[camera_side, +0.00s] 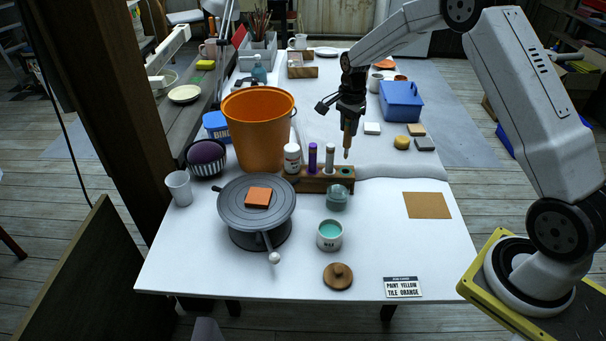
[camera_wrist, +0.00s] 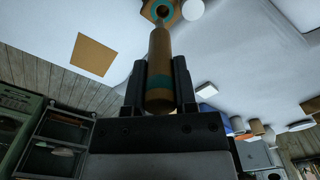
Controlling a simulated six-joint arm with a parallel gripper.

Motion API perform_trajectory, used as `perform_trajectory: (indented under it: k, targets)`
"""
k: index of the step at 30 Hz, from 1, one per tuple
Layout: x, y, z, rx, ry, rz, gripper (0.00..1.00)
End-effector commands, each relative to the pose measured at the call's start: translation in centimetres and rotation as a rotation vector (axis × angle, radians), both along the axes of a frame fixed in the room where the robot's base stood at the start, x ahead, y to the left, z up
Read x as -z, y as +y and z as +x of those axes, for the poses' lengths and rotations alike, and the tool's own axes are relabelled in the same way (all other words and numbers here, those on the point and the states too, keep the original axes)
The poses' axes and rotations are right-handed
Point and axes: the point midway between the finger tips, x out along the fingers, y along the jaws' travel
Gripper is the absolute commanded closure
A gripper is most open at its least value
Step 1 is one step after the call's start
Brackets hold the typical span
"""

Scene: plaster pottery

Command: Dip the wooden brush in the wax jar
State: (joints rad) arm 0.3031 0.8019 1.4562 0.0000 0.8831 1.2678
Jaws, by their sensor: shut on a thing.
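My gripper (camera_side: 350,112) is shut on the wooden brush (camera_side: 347,138), which hangs tip down above the right end of the wooden rack (camera_side: 312,185). In the wrist view the brush handle (camera_wrist: 160,65) stands between the fingers of my gripper (camera_wrist: 160,85), and its far end lines up with a teal-ringed hole (camera_wrist: 163,11). That hole (camera_side: 344,172) is at the rack's right end, below the brush tip. The wax jar (camera_side: 329,242), white with teal contents, stands uncovered in front of the rack, apart from the brush. A wooden knobbed lid (camera_side: 338,277) lies in front of it.
Several bottles stand in the rack. A teal glass jar (camera_side: 337,201) is between the rack and wax jar. A grey turntable (camera_side: 229,211) bears an orange tile (camera_side: 258,197); an orange bucket (camera_side: 258,130) stands behind.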

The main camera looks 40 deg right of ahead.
Motion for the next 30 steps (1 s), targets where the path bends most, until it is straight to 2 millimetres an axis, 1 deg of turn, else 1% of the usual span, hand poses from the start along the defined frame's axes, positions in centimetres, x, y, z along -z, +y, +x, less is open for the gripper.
perform_trajectory:
  k: [5, 8, 14, 18, 21, 24, 27, 30]
  targets:
    - [0.3, 2.9, -0.9, -0.005, 0.001, 0.0, 1.0]
    - [0.5, 5.1, -1.7, -0.006, 0.001, 0.0, 1.0]
    - [1.0, 10.0, -4.3, -0.007, 0.001, 0.001, 1.0]
    - [1.4, 13.0, -6.6, -0.006, 0.002, 0.001, 1.0]
    - [1.7, 14.7, -8.1, -0.005, 0.002, 0.001, 1.0]
    - [1.8, 16.0, -9.4, -0.004, 0.001, 0.001, 1.0]
    - [1.9, 16.8, -10.3, -0.003, 0.0, 0.001, 1.0]
    - [2.0, 17.3, -10.9, -0.001, 0.0, 0.001, 1.0]
